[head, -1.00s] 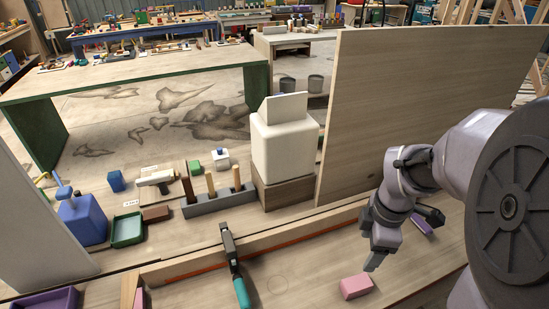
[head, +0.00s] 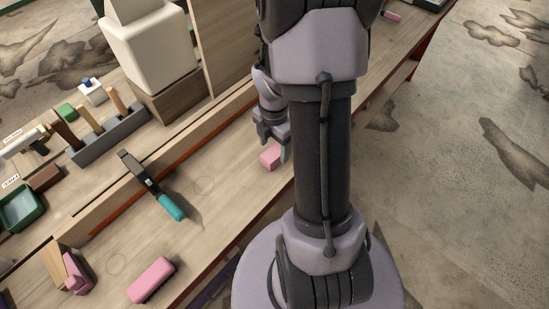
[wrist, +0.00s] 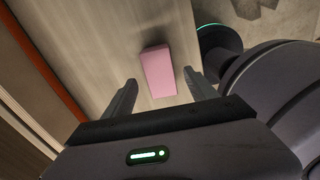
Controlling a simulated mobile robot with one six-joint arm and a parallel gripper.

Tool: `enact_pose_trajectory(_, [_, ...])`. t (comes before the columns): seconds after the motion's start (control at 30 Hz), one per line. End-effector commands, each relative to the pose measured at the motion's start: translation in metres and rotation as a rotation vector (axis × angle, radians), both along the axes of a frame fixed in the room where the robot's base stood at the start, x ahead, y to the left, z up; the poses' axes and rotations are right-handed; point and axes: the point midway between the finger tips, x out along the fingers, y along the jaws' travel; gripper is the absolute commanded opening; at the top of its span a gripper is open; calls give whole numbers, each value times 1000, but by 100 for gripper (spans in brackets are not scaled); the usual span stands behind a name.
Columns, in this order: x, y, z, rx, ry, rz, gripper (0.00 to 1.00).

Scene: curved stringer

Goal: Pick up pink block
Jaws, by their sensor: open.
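A pink block (head: 270,157) lies on the wooden bench top near its front edge in the head view. My gripper (head: 272,140) is just above and beside it there, partly hidden by my arm. In the wrist view the pink block (wrist: 158,71) lies between and beyond the two fingertips of my open gripper (wrist: 160,82). The jaws are empty, with a gap on both sides of the block. A larger pink block (head: 152,280) lies at the lower left of the head view, with another pink piece (head: 76,272) beside a wooden piece.
A clamp with a teal handle (head: 170,206) lies across the raised wooden strip. A grey holder with wooden handles (head: 108,135), a green tray (head: 22,206) and a white container (head: 150,45) stand behind the strip. Bare bench surrounds the near pink block.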

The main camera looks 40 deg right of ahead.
Motion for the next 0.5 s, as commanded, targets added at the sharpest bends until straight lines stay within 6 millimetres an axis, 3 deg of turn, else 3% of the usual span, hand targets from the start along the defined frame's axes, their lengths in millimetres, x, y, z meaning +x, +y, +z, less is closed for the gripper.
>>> enact_pose_trajectory(0.03, [-1,-1,-15,1,2,-1,66])
enact_pose_trajectory(0.17, [-1,-3,-41,1,2,0,66])
enact_pose_trajectory(0.37, [-1,-3,-40,0,0,0,66])
enact_pose_trajectory(0.5, [-1,-3,-40,0,0,0,43])
